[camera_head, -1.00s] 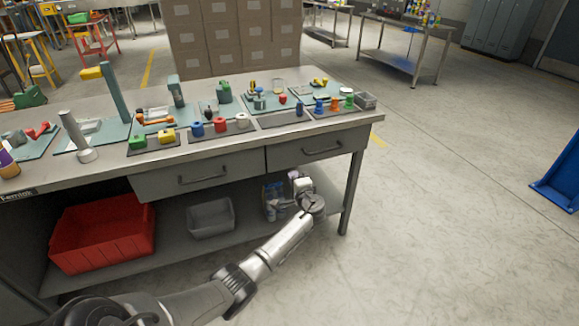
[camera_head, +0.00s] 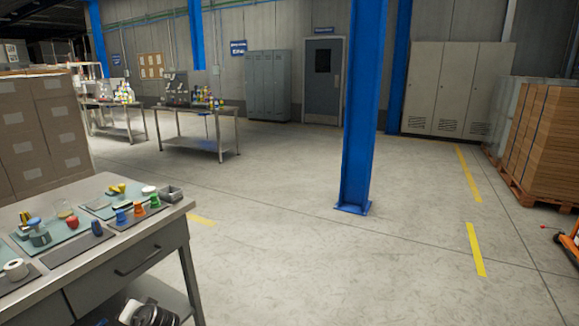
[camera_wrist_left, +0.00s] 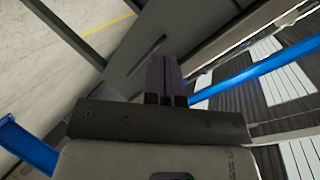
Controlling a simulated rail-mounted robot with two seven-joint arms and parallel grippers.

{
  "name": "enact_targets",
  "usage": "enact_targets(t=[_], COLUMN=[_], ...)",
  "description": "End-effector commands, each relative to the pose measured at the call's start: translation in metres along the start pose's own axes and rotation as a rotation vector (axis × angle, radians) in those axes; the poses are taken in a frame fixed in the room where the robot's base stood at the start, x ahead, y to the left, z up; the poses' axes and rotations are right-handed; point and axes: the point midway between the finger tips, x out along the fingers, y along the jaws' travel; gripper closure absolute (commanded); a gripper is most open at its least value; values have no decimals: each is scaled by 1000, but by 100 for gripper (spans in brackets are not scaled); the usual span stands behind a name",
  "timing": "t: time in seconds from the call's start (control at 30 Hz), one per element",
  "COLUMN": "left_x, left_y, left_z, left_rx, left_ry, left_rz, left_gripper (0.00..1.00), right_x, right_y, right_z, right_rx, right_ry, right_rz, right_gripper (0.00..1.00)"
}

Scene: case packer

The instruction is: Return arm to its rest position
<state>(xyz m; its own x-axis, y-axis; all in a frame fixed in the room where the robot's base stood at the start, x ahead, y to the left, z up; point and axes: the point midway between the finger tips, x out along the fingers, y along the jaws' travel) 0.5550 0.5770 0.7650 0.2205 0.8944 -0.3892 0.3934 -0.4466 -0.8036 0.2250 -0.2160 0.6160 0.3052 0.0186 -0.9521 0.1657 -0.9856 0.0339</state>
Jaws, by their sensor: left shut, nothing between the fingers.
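My left gripper (camera_wrist_left: 164,78) shows in the left wrist view with its two dark fingers together and nothing between them. Grey metal surfaces lie beyond the fingers, too close and tilted to name surely. In the head view, only a white and black part of my arm shows at the bottom edge, beside the workbench (camera_head: 95,285); the fingers cannot be made out there. My right gripper is in neither view.
The workbench holds coloured parts on mats and a small grey bin (camera_head: 171,193). A blue column (camera_head: 362,110) stands in the middle of the floor. Stacked cartons (camera_head: 45,135) are at left, a loaded pallet (camera_head: 540,140) at right. The floor between is open.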

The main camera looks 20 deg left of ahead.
Motion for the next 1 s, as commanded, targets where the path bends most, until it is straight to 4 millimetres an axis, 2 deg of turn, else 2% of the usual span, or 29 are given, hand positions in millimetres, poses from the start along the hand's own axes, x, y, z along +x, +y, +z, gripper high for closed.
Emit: enact_targets(t=[0.03, 0.1, 0.17, 0.23, 0.33, 0.4, 0.5, 0.53, 0.6, 0.7, 0.83, 1.0], left_x=[-26, -67, -105, -153, -223, -268, -327, -341, -365, -384, -397, -409], left_y=[0, 4, 10, 17, 27, 29, 24, 22, 15, 11, 10, -1], left_z=[-13, -24, -26, -20, 4, 29, 70, 83, 112, 150, 194, 242], left_rx=[-64, -123, -146, -148, -114, -78, -26, -13, 18, 63, 122, 182], left_ry=[48, 112, 164, 221, 287, 316, 332, 328, 299, 228, 117, -6], left_rz=[78, 206, 322, 462, 660, 784, 937, 972, 1027, 1073, 1111, 1134], left_gripper=[100, 100, 100, 100, 100, 100, 100, 100, 100, 100, 100, 100], right_x=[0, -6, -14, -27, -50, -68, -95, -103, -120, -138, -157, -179], right_y=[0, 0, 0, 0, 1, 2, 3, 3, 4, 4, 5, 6], right_z=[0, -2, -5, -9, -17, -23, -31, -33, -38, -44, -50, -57], right_rx=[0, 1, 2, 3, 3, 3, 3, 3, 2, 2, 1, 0], right_ry=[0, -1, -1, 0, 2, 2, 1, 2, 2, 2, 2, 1], right_rz=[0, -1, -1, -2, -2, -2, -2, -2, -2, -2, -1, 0], right_gripper=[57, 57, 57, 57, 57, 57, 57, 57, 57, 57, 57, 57])
